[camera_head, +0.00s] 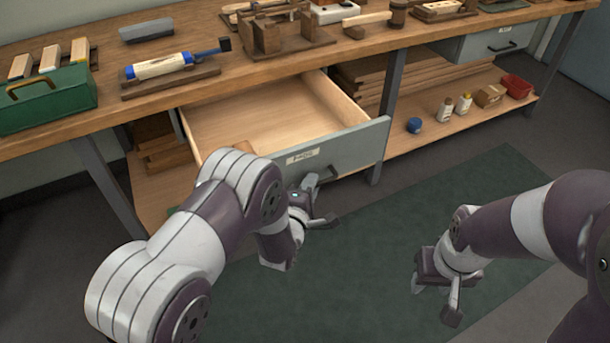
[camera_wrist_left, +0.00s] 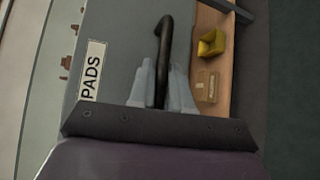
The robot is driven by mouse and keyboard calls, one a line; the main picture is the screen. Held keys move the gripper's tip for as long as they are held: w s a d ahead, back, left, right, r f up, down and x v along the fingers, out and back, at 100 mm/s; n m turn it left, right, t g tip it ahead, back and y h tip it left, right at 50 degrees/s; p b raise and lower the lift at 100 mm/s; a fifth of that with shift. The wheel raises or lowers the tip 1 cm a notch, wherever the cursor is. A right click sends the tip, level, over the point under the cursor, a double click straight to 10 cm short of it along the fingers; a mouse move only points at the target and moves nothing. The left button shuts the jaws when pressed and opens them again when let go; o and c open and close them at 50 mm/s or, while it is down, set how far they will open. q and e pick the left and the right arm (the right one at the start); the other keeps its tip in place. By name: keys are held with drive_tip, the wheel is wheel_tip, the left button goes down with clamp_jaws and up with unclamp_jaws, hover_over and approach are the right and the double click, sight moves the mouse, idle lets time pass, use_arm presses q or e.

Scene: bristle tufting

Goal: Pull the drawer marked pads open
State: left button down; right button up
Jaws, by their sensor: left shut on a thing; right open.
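My left gripper (camera_head: 318,186) is at the drawer front, shut on the dark bar handle (camera_wrist_left: 162,60). In the left wrist view the two grey fingers (camera_wrist_left: 162,85) sit on either side of the handle. In the head view my left arm hides part of the drawer front's left end. My right gripper (camera_head: 436,290) is open and empty above the green mat, apart from the drawer.
The workbench (camera_head: 330,62) bears a green toolbox (camera_head: 45,98), a blue-handled tool (camera_head: 175,65) and wooden fixtures. A second, closed drawer (camera_head: 500,40) is at right. The lower shelf (camera_head: 445,132) holds bottles and a red bin (camera_head: 516,86). The green mat (camera_head: 370,250) is clear floor.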

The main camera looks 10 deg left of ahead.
use_arm(q)
drive_tip(key=shift+s+d, duration=0.2)
drive_tip(key=shift+s, duration=0.05)
drive_tip(key=c, duration=1.4)
unclamp_jaws()
drive_tip(key=shift+c, duration=0.2)
drive_tip(key=p+v, duration=0.3)
drive_tip(key=v, duration=0.9)
drive_tip(key=shift+s, duration=0.35)
